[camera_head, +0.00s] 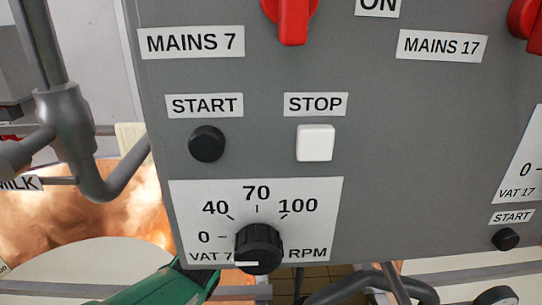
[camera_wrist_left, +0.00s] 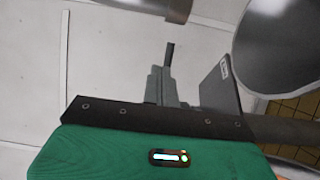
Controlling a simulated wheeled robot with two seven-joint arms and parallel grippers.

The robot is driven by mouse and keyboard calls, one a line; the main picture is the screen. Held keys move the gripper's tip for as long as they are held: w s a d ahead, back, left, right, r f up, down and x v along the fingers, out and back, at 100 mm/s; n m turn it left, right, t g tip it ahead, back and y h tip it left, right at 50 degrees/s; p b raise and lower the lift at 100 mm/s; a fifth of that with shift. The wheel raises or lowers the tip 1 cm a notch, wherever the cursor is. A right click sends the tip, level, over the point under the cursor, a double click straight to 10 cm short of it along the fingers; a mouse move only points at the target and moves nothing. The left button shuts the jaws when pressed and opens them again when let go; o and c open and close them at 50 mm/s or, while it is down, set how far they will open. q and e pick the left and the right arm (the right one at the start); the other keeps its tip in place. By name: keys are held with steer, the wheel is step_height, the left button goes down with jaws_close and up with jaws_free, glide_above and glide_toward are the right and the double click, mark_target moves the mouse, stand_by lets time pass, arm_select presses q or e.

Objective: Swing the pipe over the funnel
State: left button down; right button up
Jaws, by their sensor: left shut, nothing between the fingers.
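A grey pipe (camera_head: 48,45) comes down at the left of the head view into a thick collar, with a curved lower section (camera_head: 105,188) beside the panel. I cannot tell whether this is the pipe to swing. In the left wrist view a metal tube end (camera_wrist_left: 150,8) shows at the top and a large rounded grey metal surface (camera_wrist_left: 285,45) at the upper right, possibly the funnel. My left gripper (camera_wrist_left: 169,52) is shut and empty, apart from both. Its green arm shows at the bottom of the head view, partly behind the panel. My right gripper is not in view.
A grey control panel (camera_head: 385,130) fills the head view, with a black start button (camera_head: 207,143), a white stop button (camera_head: 315,143), an RPM dial (camera_head: 258,248) and red switches (camera_head: 292,18). A copper vat (camera_head: 100,215) stands behind at left. Dark curved tubes (camera_head: 370,285) lie below.

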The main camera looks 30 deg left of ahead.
arm_select(q)
steer(key=s+d+b, duration=0.1)
steer(key=s+b, duration=0.1)
steer(key=s, duration=0.7)
steer(key=shift+s+d, duration=0.2)
steer(key=shift+d, duration=0.1)
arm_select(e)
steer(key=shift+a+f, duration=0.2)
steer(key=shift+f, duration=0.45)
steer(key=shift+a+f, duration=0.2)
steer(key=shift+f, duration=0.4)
